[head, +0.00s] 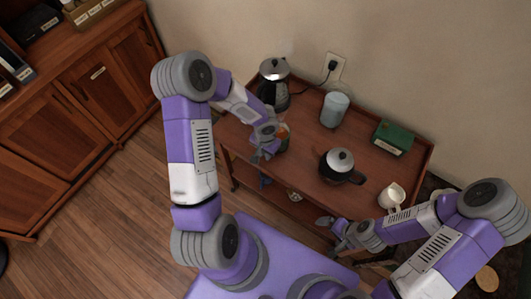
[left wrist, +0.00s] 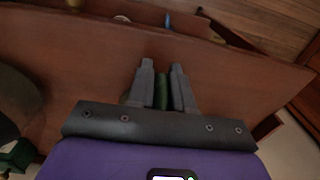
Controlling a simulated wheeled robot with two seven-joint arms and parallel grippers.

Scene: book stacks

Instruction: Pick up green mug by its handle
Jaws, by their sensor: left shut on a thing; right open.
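The green mug (head: 284,135) stands on the wooden cart near its left end, partly hidden by my left gripper (head: 264,152). Its inside looks orange-brown. My left gripper is at the mug's near side. In the left wrist view, the two grey fingers (left wrist: 161,80) are close together with a narrow green part (left wrist: 161,92), seemingly the mug's handle, between them. The rest of the mug is mostly hidden there. My right gripper (head: 337,232) is open and empty off the cart's near right side.
The wooden cart (head: 310,150) also holds a coffee press (head: 274,90), a glass jar (head: 334,108), a black pot with a silver lid (head: 340,164), a green box (head: 393,138) and a white creamer (head: 392,196). A wall stands behind.

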